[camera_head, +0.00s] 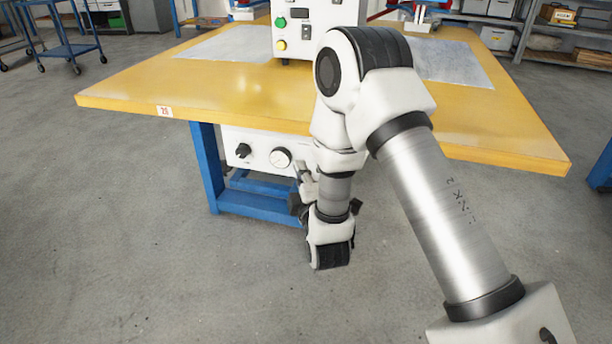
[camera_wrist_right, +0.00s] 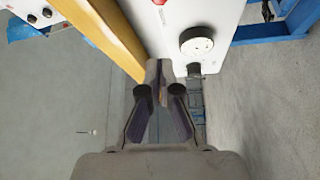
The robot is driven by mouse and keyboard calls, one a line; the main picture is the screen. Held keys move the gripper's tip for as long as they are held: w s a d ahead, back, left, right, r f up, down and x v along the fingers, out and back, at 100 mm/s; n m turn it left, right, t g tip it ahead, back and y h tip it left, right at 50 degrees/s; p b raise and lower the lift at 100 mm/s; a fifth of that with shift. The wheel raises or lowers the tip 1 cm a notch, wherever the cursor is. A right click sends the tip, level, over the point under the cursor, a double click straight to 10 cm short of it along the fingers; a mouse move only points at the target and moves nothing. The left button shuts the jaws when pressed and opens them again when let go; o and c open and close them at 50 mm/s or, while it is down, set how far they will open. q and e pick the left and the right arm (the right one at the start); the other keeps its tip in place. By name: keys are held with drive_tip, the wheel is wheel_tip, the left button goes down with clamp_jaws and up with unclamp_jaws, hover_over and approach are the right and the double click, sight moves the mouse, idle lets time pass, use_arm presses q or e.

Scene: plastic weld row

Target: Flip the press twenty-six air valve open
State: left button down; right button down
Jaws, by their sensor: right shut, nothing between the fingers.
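The white panel (camera_head: 262,135) under the yellow table carries a black knob (camera_head: 243,150) and a round white dial (camera_head: 281,157). In the right wrist view the dial (camera_wrist_right: 197,43) and dark knob (camera_wrist_right: 195,70) show on the panel, with part of a red piece (camera_wrist_right: 160,2) at the top edge; it may be the valve handle, but too little shows to tell. My right gripper (camera_wrist_right: 160,75) is shut and empty, beside the panel and below the table edge. In the head view my right gripper (camera_head: 304,186) is partly hidden by my wrist. My left gripper is out of view.
The yellow tabletop (camera_head: 200,95) overhangs the panel and carries a white control box (camera_head: 305,25) with buttons. A blue leg (camera_head: 206,165) stands left of the panel. The floor in front is clear. A blue cart (camera_head: 65,40) stands far left.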

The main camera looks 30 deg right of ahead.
drive_tip(key=w+d+b, duration=0.2)
drive_tip(key=d, duration=0.1)
drive_tip(key=w+d, duration=0.1)
drive_tip(key=d, duration=0.1)
drive_tip(key=shift+w+d+f+b, duration=0.15)
drive_tip(key=shift+w+b, duration=0.25)
